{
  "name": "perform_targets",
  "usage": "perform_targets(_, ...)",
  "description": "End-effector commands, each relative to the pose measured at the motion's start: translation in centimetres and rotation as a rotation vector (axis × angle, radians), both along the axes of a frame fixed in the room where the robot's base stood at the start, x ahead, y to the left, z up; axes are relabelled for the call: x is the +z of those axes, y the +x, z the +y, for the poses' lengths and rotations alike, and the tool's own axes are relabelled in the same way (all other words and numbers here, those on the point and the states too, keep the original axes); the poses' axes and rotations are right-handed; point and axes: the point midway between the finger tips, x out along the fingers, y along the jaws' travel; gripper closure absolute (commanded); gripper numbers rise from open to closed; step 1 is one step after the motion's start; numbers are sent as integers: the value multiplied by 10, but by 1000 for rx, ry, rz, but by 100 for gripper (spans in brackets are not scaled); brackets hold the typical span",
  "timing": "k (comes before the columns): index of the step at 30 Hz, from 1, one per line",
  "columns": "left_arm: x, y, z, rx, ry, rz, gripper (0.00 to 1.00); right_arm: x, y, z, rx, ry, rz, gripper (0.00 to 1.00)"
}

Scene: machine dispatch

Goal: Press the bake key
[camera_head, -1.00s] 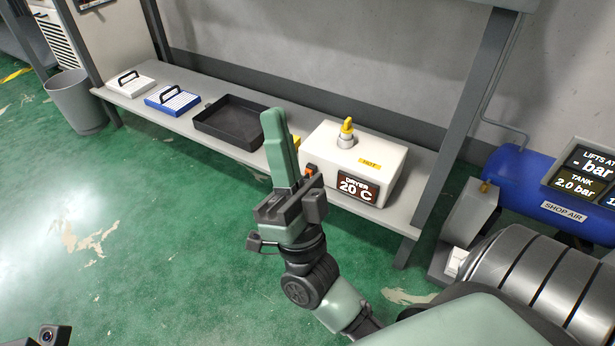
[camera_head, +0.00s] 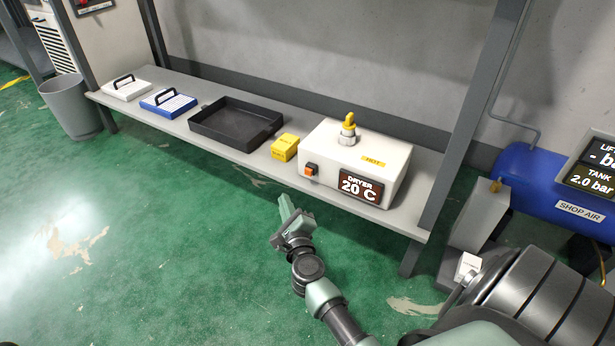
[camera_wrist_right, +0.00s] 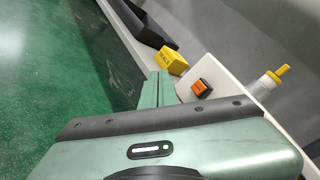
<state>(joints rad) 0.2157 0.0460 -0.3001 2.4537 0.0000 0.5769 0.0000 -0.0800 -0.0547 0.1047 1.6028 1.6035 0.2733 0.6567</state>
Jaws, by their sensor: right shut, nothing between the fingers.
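The white dryer box (camera_head: 335,150) stands on the low shelf, its display reading "DRYER 20 C". An orange key (camera_head: 310,170) in a dark frame sits on its front left; no "bake" label is readable. The key also shows in the right wrist view (camera_wrist_right: 200,88). My right gripper (camera_head: 287,208) is shut and empty, in front of the shelf, below and left of the key in the head view. In the wrist view its closed fingers (camera_wrist_right: 158,88) are left of the key, with a gap visible. My left gripper is not in view.
A yellow box (camera_head: 285,147) stands left of the dryer, then a black tray (camera_head: 205,122), a blue lidded item (camera_head: 168,103) and a white one (camera_head: 127,89). A yellow-capped fitting (camera_head: 348,130) tops the dryer. A shelf post (camera_head: 455,130) and blue tank (camera_head: 540,185) are right.

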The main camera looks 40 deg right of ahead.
Motion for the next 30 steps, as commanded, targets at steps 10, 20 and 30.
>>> perform_targets(10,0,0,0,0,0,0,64,1,1,-2,-1,0,-1,100)
perform_targets(20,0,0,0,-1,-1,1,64,2,14,-35,-1,-6,-1,100)
perform_targets(30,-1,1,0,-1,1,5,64,1,30,-73,-2,-2,0,100)
